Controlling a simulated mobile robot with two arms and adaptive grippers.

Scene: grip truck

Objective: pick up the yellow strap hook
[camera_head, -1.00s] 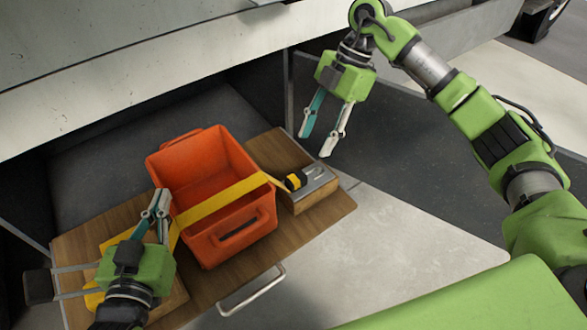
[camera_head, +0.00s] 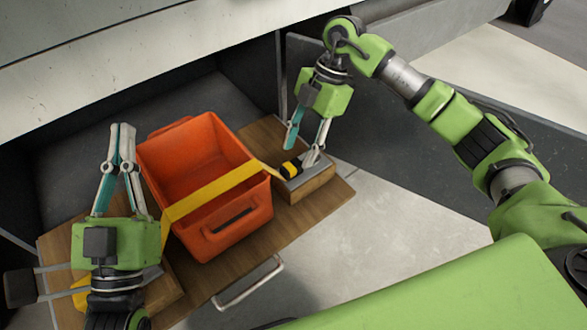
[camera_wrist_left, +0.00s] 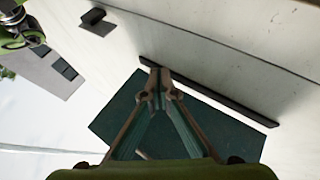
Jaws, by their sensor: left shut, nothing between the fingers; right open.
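A yellow strap (camera_head: 215,190) runs across the orange crate (camera_head: 222,246). At its right end is the strap hook (camera_head: 289,168), a yellow and black piece beside a grey metal plate on a wooden block (camera_head: 305,191). My right gripper (camera_head: 300,154) is open, fingers pointing down, just above or around the hook; I cannot tell whether it touches. One finger partly covers the metal end. My left gripper (camera_head: 122,128) is shut and empty, left of the crate, pointing away from me; its closed fingertips also show in the left wrist view (camera_wrist_left: 157,75).
The crate stands on a wooden board (camera_head: 210,286) with a metal handle (camera_head: 250,283) at its front edge. A dark compartment lies behind, under a pale truck side (camera_head: 120,70). Pale floor (camera_head: 400,225) is clear to the right.

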